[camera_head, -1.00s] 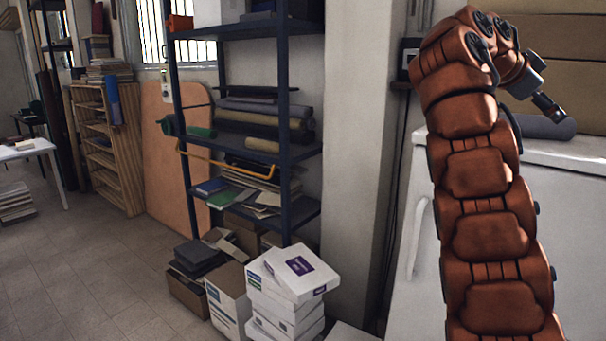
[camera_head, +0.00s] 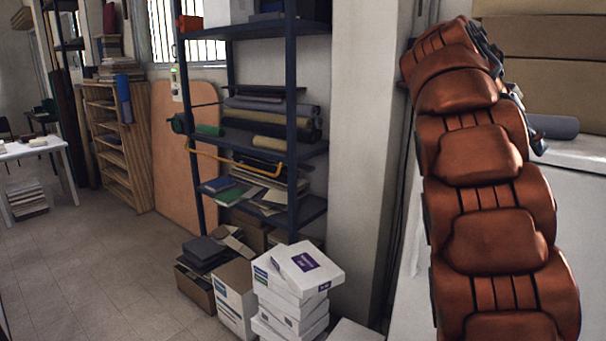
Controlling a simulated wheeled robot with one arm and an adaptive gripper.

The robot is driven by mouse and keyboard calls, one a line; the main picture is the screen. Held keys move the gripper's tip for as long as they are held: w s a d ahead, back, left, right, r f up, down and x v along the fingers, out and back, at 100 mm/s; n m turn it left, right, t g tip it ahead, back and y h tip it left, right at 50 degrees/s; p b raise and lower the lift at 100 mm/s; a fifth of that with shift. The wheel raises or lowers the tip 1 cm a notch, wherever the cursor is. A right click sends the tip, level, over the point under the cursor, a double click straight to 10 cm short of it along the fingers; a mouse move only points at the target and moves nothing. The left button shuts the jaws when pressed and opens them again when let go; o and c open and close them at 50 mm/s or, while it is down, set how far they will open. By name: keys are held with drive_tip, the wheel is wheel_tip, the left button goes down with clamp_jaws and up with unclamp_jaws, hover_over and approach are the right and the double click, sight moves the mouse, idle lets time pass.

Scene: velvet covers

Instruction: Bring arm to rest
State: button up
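My arm, in a padded orange-brown cover, rises along the right side of the head view and bends at the top. Its far end is turned away behind the bend, so my gripper is hidden and its fingers do not show. Only a few dark parts show along the right edge of the upper arm. I see nothing held.
A white cabinet (camera_head: 578,225) stands behind my arm, with a grey roll (camera_head: 553,126) and brown boxes (camera_head: 550,85) on top. A dark blue shelf rack (camera_head: 289,100) stands left of a pillar (camera_head: 362,150). White boxes (camera_head: 308,268) are stacked below. Floor (camera_head: 90,270) at left is clear.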

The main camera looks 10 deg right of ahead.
drive_tip(key=s+a+f+n+y, duration=0.3)
drive_tip(key=s+a+f+n, duration=0.15)
drive_tip(key=a+f, duration=0.6)
drive_tip(key=s+a+f+n+y, duration=0.35)
drive_tip(key=a+f+n, duration=0.25)
drive_tip(key=a+f, duration=0.45)
drive_tip(key=s+a+f+n+g+y, duration=0.2)
drive_tip(key=s+a+f+n+y, duration=0.2)
drive_tip(key=s+a+f, duration=1.2)
drive_tip(key=s+n, duration=0.3)
drive_tip(key=shift+n+g, duration=0.3)
drive_tip(key=shift+n, duration=0.05)
